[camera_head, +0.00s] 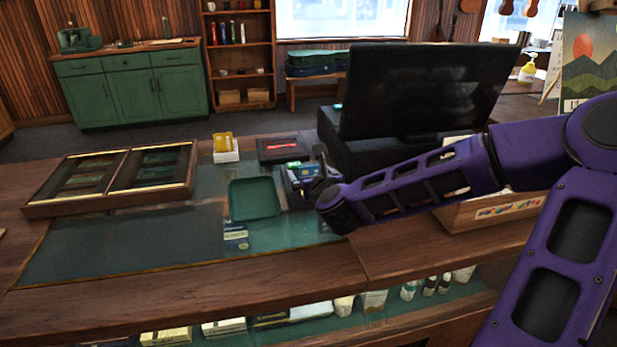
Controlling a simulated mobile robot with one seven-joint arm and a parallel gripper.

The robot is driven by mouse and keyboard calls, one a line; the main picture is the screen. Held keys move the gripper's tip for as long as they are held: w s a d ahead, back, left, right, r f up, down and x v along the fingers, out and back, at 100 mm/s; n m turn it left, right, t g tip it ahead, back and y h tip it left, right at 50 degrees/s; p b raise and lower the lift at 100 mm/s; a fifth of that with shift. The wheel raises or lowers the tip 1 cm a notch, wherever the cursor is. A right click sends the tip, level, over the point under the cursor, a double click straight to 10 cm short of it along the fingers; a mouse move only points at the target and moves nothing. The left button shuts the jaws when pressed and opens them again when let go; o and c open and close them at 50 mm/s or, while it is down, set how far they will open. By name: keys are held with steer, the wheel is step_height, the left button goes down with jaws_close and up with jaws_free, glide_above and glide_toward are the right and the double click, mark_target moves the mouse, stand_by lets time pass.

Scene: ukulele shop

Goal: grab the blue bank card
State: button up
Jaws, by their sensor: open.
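A small blue card (235,236) with pale markings lies flat on the dark green counter mat, just in front of the green tray. Its print is too small to read, and I cannot tell whether it is one card or two overlapping. My purple arm reaches in from the right. My gripper (319,172) is a small dark shape at the arm's far end, beside the card terminal (301,176). It is open, apart from the card, to the right of it and farther back. Its fingers are mostly hidden and hard to make out.
The green tray (253,199) is behind the card. A wooden display case (112,201) stands at left, a white holder with yellow cards (225,149) farther back. A monitor (425,90) and a wooden box (490,213) stand at right. The mat left of the card is clear.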

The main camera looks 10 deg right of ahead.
steer(key=shift+s, duration=0.1)
steer(key=shift+c, duration=0.2)
steer(key=c, duration=1.4)
